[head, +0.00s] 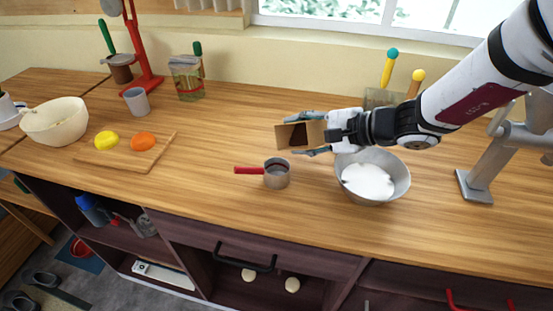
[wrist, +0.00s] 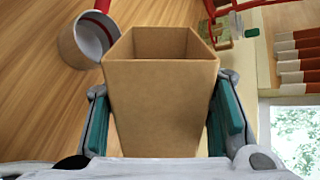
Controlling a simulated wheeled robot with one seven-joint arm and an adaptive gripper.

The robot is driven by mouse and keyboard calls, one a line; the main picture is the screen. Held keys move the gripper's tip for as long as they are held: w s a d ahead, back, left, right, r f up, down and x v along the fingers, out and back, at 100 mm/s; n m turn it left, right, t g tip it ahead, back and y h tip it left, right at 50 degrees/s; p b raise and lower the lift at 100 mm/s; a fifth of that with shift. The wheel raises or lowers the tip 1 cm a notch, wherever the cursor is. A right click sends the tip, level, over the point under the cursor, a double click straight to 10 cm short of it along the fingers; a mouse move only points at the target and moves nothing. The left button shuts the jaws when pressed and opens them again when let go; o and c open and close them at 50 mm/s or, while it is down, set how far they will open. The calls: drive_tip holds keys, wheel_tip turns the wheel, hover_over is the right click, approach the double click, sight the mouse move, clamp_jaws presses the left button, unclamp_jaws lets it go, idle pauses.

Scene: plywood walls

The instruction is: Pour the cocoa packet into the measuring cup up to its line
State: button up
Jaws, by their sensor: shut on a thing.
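The cocoa packet (head: 298,134) is a brown box with an open top. My gripper (head: 318,134) is shut on it and holds it tilted on its side above the counter, its open end facing left. In the wrist view the packet (wrist: 160,100) sits between the two teal finger pads, and its inner walls show but no contents can be made out. The measuring cup (head: 277,176) is a small metal cup with a red handle, standing upright on the counter below and slightly left of the packet. It also shows in the wrist view (wrist: 72,48).
A metal bowl (head: 398,184) of white powder stands right of the cup, under my arm. A cutting board (head: 120,161) with a yellow and an orange fruit, a cream bowl (head: 55,133) and a grey cup (head: 136,103) are at left. The counter (head: 220,200) around the measuring cup is clear.

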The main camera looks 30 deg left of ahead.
drive_tip(key=shift+s+a+r+n+t, duration=0.15)
drive_tip(key=shift+s+r+n+t, duration=0.25)
drive_tip(key=shift+r+n+t, duration=0.25)
idle(2.4)
